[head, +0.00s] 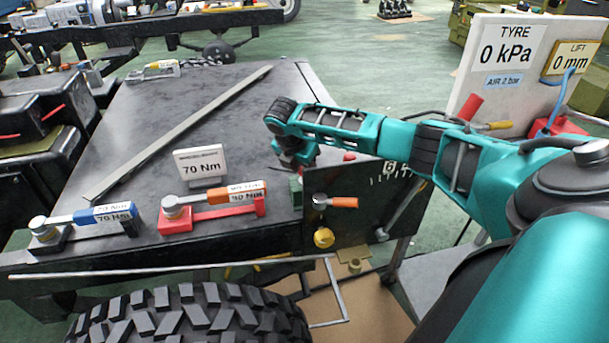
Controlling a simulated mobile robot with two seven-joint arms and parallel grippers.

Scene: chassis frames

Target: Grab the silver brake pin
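No part is clearly recognisable as the silver brake pin. A small fitting with a silver end and an orange handle (335,202) shows on the dark upright panel (362,185) at the bench's right end; I cannot tell whether it is the pin. My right arm reaches in from the right, and its gripper (297,160) points down over the bench's right end, above and left of that fitting. Its fingers are small and partly hidden by the wrist, so I cannot tell whether they are open or hold anything. My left gripper is out of view.
The dark bench (130,150) carries a long grey bar (175,133), a blue torque wrench (90,217), a red-and-orange one (215,205) and a "70 Nm" sign (201,163). A yellow knob (323,238) is below the fitting. A large tyre (190,315) is in front.

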